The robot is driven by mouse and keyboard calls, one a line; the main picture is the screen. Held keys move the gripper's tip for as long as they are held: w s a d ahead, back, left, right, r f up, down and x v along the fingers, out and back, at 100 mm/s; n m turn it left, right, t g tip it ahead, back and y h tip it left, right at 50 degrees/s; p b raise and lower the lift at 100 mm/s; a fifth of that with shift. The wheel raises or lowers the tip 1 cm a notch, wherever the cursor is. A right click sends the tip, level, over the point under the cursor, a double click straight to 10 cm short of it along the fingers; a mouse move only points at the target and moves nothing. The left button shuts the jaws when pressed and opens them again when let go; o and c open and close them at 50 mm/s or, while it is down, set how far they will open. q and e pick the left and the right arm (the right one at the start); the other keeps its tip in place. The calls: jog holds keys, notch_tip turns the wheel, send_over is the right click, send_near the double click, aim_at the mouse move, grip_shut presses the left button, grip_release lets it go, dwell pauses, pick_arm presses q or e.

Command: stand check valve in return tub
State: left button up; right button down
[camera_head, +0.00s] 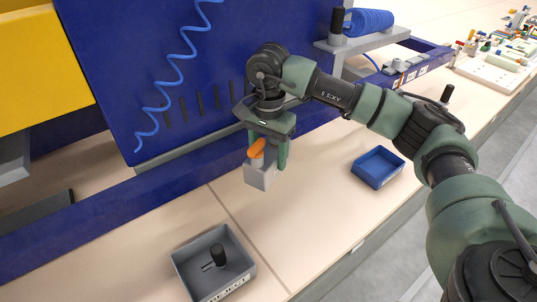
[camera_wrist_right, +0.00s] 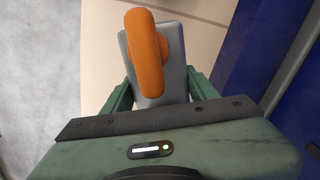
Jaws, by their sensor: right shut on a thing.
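My right gripper (camera_head: 268,158) is shut on a grey block-shaped part with an orange rounded handle on top, which I take to be the check valve (camera_head: 260,174). It is held upright above the bench, clear of both tubs. In the right wrist view the check valve (camera_wrist_right: 177,62) sits between the two green fingers, its orange handle towards the camera. A small blue open tub (camera_head: 378,168) stands on the bench to the right and looks empty. A grey open tub (camera_head: 183,268) stands at the front left, its label partly readable as "REJECT". My left gripper is not in view.
A black-topped part (camera_head: 218,256) is in the grey tub. A blue panel (camera_head: 200,80) with a coiled hose rises behind my right gripper. A blue rail (camera_head: 100,205) runs along the bench. Bare bench lies between the tubs. Small parts sit on a white board (camera_head: 492,72) at far right.

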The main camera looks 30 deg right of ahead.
aim_at(268, 151)
jog(key=shift+r+p, duration=1.35)
jog(key=shift+r, duration=1.2)
